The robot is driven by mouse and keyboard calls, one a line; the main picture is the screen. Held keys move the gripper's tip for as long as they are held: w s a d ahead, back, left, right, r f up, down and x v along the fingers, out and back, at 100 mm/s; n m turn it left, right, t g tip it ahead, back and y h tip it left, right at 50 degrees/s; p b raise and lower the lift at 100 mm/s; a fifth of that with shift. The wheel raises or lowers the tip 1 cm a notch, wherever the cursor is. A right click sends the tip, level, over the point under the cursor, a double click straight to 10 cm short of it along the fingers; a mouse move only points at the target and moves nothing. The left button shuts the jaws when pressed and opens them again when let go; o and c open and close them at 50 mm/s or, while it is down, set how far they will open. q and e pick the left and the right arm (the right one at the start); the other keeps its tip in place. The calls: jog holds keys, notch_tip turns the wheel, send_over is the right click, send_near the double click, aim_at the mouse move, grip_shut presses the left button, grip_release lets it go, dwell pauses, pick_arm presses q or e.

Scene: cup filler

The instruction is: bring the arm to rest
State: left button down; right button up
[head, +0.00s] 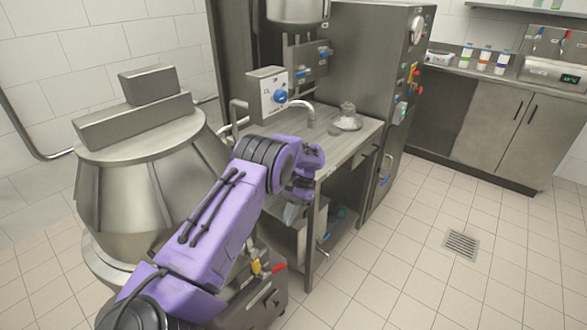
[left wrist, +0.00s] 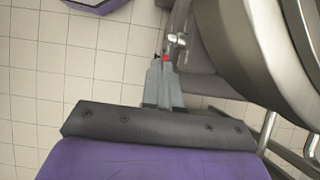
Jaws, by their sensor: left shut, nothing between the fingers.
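My purple left arm comes in from the lower left of the head view and bends at the elbow in front of the steel table. My left gripper (head: 291,215) hangs below the wrist, left of the table's front leg, and is mostly behind my arm. In the left wrist view the left gripper (left wrist: 159,68) shows its grey fingers together, with nothing between them. Tiled floor lies beyond the fingertips, and a red-handled valve shows close beside them in the picture. My right gripper is not in either view.
A large steel vessel (head: 140,185) stands close on the left; its curved side (left wrist: 240,50) fills the right of the wrist view. The steel table (head: 345,150) carries a clear domed item (head: 347,117). Open tiled floor with a drain (head: 461,243) lies to the right.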

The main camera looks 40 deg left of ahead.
pick_arm(q)
jog(key=w+d+f+n+t, duration=0.2)
jog(key=w+f+n+t, duration=0.1)
jog(key=w+f+t, duration=0.3)
jog(key=s+d+f+n+t+y, duration=0.1)
jog(key=s+d+f+n+t, duration=0.25)
jog(key=f, duration=0.65)
jog(key=s+d+y, duration=0.1)
jog(key=s+d, duration=0.2)
jog(key=s, duration=0.7)
jog(key=s+d+y, duration=0.1)
jog(key=s+d, duration=0.3)
jog(key=s, duration=0.6)
jog(key=s+d+m+y, duration=0.1)
jog(key=s+d, duration=0.3)
jog(key=s, duration=0.6)
jog(key=shift+s+d, duration=0.15)
jog(key=shift+d, duration=0.05)
